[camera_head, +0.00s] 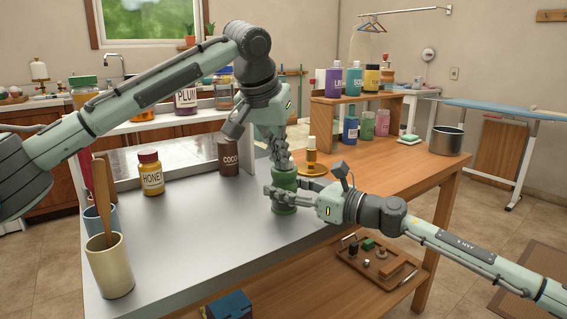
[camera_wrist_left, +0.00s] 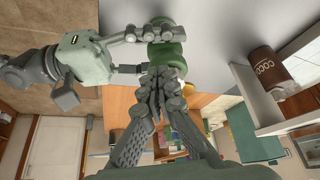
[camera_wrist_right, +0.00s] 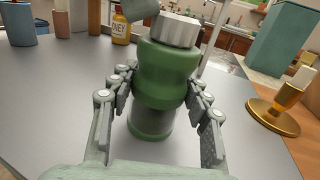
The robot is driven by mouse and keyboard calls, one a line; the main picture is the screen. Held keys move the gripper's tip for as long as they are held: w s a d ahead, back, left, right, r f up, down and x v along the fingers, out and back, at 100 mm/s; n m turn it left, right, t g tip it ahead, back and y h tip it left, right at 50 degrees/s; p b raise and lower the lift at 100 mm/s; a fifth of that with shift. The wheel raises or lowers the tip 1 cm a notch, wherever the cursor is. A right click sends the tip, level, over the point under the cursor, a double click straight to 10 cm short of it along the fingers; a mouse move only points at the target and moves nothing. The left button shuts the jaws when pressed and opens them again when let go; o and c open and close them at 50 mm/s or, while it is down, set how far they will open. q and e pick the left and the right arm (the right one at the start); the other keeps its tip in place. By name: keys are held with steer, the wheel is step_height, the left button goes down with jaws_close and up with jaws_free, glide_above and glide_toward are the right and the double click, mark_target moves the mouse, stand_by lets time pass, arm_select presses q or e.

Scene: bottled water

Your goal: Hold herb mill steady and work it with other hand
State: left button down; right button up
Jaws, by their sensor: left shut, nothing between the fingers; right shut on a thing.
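The herb mill is a green body (camera_head: 284,182) with a ridged silver cap (camera_wrist_right: 175,30), standing upright on the grey tabletop. My right gripper (camera_head: 284,197) is shut around the body, one finger on each side in the right wrist view (camera_wrist_right: 155,95). My left gripper (camera_head: 280,160) points down just above the mill's top, its fingers shut together and empty. In the left wrist view its closed fingers (camera_wrist_left: 162,78) are beside the mill (camera_wrist_left: 166,52). Whether they touch the cap I cannot tell.
A honey jar (camera_head: 151,175) and a cocoa jar (camera_head: 229,158) stand behind to the left. Utensil cups (camera_head: 110,265) stand at the left edge. The grey front area is clear.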

arm_select(q)
steer(key=shift+w+a, duration=0.1)
steer(key=shift+a, duration=0.1)
arm_select(e)
steer(key=shift+s+a, duration=0.1)
steer(key=shift+s, duration=0.05)
arm_select(q)
steer(key=shift+w+a, duration=0.15)
steer(key=shift+a, duration=0.35)
steer(key=shift+s+a, duration=0.1)
steer(key=shift+s, duration=0.25)
step_height(320, 180, up, 6)
arm_select(e)
steer(key=o, duration=1.2)
steer(key=shift+c, duration=0.2)
